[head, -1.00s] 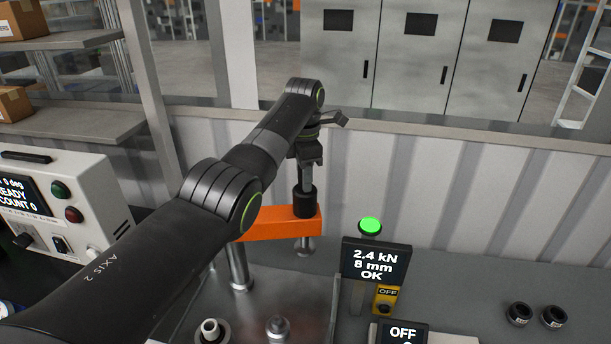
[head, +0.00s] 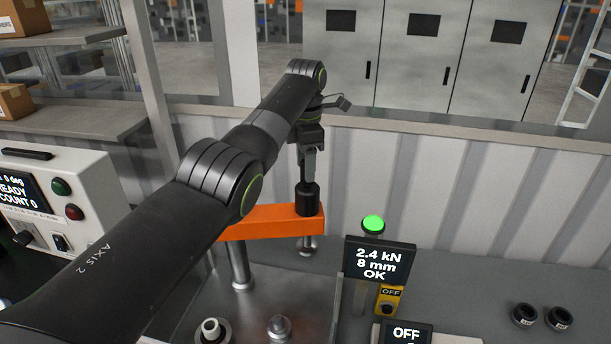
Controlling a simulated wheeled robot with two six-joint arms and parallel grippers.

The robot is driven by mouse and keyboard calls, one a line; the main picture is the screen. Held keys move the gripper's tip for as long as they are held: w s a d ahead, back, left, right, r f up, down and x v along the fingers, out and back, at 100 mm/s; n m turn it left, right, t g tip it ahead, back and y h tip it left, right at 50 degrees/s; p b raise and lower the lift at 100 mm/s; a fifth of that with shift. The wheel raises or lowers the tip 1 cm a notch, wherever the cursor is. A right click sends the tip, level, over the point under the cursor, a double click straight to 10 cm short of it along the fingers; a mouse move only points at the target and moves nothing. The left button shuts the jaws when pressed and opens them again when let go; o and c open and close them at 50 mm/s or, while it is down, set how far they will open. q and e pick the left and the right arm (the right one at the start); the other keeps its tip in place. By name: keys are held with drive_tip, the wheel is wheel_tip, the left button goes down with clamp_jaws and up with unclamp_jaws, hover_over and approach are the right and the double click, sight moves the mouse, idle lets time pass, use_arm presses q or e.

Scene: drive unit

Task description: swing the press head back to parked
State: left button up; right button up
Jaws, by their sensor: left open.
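The press head is an orange swing arm (head: 268,222) on a steel post (head: 239,268). A black upright handle (head: 307,200) stands on its right end, and a short metal ram (head: 307,246) hangs below that end. My left gripper (head: 309,178) is open, pointing down just above the handle; its fingertips are close to the handle's top, and I cannot tell whether they touch it. My left arm covers the left part of the orange arm. My right gripper is not in view.
A display reading 2.4 kN, 8 mm, OK (head: 379,260) stands right of the press under a lit green lamp (head: 373,224). A metal plate (head: 262,300) below holds a white-topped fitting (head: 211,330) and a steel part (head: 279,328). A white control box (head: 60,205) stands left.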

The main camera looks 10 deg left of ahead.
use_arm(q)
wheel_tip(320, 180, up, 4)
drive_tip(key=shift+f+p, duration=0.1)
drive_tip(key=shift+p, duration=0.4)
drive_tip(key=shift+a+r+p, duration=0.1)
drive_tip(key=shift+r+p, duration=0.2)
drive_tip(key=shift+r, duration=0.15)
